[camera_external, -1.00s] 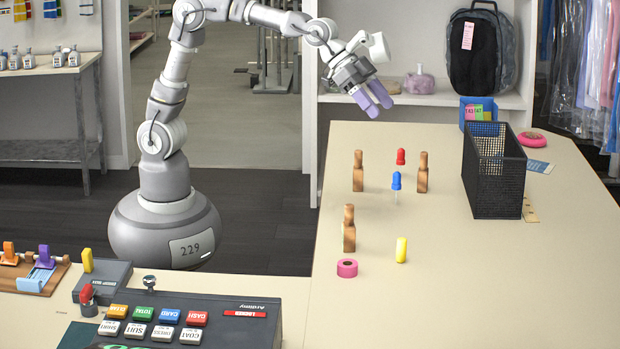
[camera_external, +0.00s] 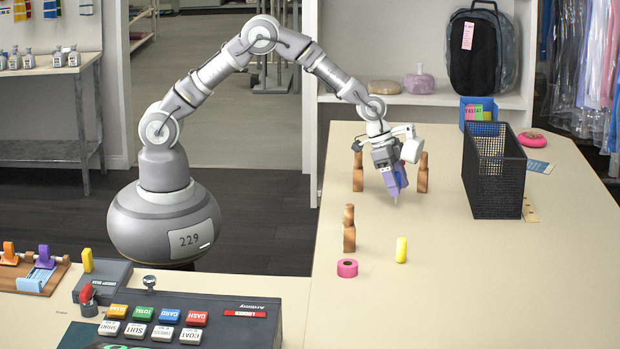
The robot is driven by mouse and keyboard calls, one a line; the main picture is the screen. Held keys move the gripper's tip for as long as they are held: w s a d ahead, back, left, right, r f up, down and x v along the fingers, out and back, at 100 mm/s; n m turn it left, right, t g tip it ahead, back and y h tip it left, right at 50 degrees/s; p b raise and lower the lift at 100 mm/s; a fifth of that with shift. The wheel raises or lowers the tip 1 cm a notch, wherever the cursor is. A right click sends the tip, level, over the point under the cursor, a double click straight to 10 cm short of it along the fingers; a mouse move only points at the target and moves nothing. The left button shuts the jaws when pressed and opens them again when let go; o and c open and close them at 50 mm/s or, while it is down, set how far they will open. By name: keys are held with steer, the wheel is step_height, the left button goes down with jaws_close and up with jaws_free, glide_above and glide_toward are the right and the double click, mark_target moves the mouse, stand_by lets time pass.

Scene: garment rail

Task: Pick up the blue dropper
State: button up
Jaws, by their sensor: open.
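My gripper (camera_external: 396,187) points down over the table with its purple fingers open, at the spot where the blue dropper stands between the wooden bottle-shaped pieces. The blue dropper is mostly hidden by the fingers; its pale lower tip (camera_external: 396,199) seems to show just below them. I cannot tell whether the fingers touch it. The red-topped dropper behind it is hidden by my gripper.
Wooden pieces stand close on the left (camera_external: 358,178) and right (camera_external: 422,178) of my gripper, and another (camera_external: 349,230) stands nearer. A yellow piece (camera_external: 401,250) and a pink roll (camera_external: 347,268) are in front. A black mesh basket (camera_external: 497,190) stands right. The front right table is clear.

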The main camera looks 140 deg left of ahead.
steer(key=shift+r, duration=0.1)
jaws_close()
